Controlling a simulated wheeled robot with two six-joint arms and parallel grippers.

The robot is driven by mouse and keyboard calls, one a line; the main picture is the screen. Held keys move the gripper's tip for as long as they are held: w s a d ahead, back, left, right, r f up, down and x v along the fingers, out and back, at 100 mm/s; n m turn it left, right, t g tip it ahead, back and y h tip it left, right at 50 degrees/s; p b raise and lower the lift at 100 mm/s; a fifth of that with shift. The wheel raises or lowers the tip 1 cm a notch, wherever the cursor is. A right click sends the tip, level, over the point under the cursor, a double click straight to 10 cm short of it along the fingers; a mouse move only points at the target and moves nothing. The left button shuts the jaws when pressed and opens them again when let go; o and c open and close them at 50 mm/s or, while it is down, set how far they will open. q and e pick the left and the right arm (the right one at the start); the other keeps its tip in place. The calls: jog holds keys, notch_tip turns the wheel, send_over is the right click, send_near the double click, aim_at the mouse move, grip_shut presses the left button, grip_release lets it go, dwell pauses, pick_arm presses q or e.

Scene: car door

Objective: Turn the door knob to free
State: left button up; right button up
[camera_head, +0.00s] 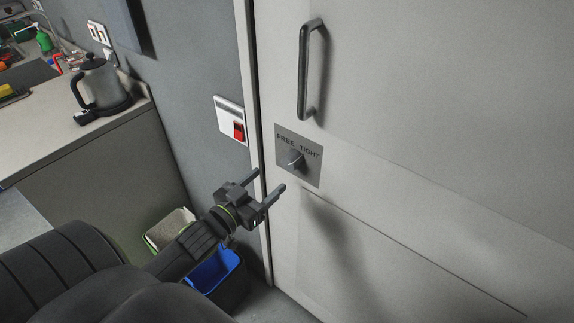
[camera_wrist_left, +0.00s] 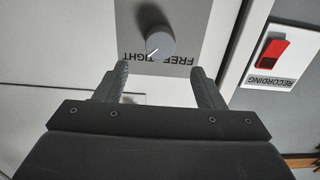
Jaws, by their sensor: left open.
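The round grey knob (camera_head: 294,159) sits on a metal plate (camera_head: 313,177) marked FREE and TIGHT, on the pale door. In the left wrist view the knob (camera_wrist_left: 161,42) shows upside down with its lettering, and its white mark slants toward the TIGHT side. My left gripper (camera_head: 269,180) is open and empty, apart from the knob, below and to its left in the head view. In the left wrist view its two fingers (camera_wrist_left: 159,68) are spread, with the knob beyond the gap between them. My right gripper is not in view.
A dark door handle (camera_head: 304,75) stands out above the knob. A red switch (camera_head: 239,131) is on the wall left of the door frame. A blue-lined bin (camera_head: 216,273) is on the floor below my arm. A kettle (camera_head: 103,88) stands on the counter.

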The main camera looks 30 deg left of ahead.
aim_at(287, 164)
pick_arm(q)
jog(key=w, duration=0.8)
jog(key=shift+w+d, duration=0.35)
jog(key=shift+w, duration=0.05)
jog(key=c, duration=1)
